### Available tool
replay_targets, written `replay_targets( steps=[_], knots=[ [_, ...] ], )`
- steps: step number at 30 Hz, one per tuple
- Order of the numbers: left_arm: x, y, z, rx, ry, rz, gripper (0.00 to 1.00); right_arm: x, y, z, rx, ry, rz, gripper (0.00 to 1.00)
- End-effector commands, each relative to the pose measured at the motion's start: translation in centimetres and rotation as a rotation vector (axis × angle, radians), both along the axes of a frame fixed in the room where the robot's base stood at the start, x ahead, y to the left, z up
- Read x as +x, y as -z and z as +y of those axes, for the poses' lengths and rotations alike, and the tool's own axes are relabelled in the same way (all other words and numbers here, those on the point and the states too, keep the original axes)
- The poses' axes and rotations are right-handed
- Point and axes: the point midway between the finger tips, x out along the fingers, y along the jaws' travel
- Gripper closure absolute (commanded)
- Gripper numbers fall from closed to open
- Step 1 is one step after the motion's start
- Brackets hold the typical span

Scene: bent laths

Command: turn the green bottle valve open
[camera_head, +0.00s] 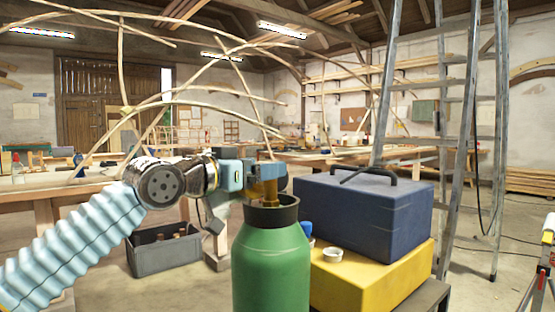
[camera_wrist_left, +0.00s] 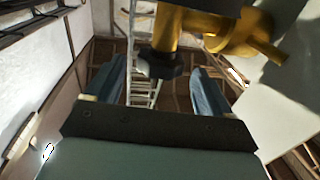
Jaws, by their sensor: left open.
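The green bottle (camera_head: 272,265) stands upright in the lower middle of the head view, with a black collar (camera_head: 271,216) at its top. Its brass valve (camera_head: 264,187) rises from the collar and is partly covered by my left gripper (camera_head: 250,176). In the left wrist view the brass valve body (camera_wrist_left: 222,34) and its black knob (camera_wrist_left: 165,63) show at the top centre. The two blue fingers of my left gripper (camera_wrist_left: 157,88) are open, and the knob lies between them in this picture. I cannot tell whether they touch it. My right gripper is not in view.
A dark blue toolbox (camera_head: 365,215) on a yellow case (camera_head: 370,280) stands close right of the bottle. A grey crate (camera_head: 165,252) is on the floor at left. A stepladder (camera_head: 462,130) stands behind at right.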

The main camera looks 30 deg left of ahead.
Motion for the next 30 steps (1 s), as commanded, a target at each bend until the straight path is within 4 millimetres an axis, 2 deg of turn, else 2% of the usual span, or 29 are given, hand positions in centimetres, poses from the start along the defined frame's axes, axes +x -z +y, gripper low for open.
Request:
replay_targets(
  steps=[3, 9, 21, 30],
  knots=[
    [2.3, -0.5, -0.8, 0.001, 0.003, -0.001, 0.18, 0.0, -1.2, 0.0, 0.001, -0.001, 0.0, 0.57],
    [4.5, -0.2, -1.3, 0.0, 0.002, -0.001, 0.18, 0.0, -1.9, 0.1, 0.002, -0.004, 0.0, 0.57],
    [5.1, 0.0, -1.3, 0.0, 0.0, -0.001, 0.19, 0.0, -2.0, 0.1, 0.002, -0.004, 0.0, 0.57],
    [5.1, 0.0, -1.3, -0.001, 0.0, -0.001, 0.65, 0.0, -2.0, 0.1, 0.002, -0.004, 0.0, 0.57]
  ],
)
